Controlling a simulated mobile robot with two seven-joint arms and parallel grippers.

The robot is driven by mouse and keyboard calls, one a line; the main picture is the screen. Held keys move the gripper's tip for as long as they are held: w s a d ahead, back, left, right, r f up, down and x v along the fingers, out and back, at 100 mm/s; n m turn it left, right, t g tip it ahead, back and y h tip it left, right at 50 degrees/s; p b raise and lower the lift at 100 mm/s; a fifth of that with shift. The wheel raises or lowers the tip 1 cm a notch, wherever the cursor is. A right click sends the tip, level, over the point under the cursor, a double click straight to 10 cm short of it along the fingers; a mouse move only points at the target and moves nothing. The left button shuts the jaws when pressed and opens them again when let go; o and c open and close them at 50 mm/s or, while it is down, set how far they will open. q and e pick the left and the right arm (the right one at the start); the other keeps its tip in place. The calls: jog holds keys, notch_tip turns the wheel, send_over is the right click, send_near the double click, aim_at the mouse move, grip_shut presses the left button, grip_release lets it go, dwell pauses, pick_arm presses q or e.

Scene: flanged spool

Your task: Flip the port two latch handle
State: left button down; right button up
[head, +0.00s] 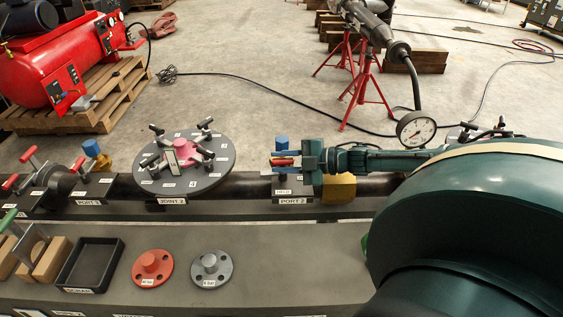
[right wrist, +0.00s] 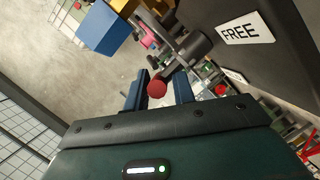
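The port 2 fitting sits on the dark pipe behind the "PORT 2" label (head: 292,201), with a blue block (head: 282,142) and a brass-coloured block (head: 340,188) nearby. My right gripper (head: 284,162) reaches in from the right at this port. The red end of the latch handle (head: 284,161) lies between its fingers. In the right wrist view the handle's red knob (right wrist: 157,88) shows in the gap between the two blue fingers (right wrist: 159,90), with space on at least one side. The gripper is open around it. My left gripper is in neither view.
A round plate with clamps (head: 184,165) stands at "JOINT 2", left of the port. Port 1 has red-tipped handles (head: 28,154). A black tray (head: 90,265), a red flange (head: 152,268) and a grey flange (head: 211,268) lie on the front bench. A gauge (head: 416,129) stands behind my arm.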

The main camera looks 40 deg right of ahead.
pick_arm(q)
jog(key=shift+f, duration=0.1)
pick_arm(e)
jog(key=shift+w+a, duration=0.15)
jog(key=shift+c, duration=0.6)
grip_shut()
jog(key=shift+w+f+b, duration=0.1)
jog(key=shift+f+b, duration=0.1)
jog(key=shift+b, duration=0.5)
jog(key=shift+n+g+y+b, duration=0.4)
jog(key=shift+y+b, duration=0.05)
jog(key=shift+y, duration=0.05)
jog(key=shift+r, duration=0.2)
jog(key=shift+o, duration=0.6)
grip_release()
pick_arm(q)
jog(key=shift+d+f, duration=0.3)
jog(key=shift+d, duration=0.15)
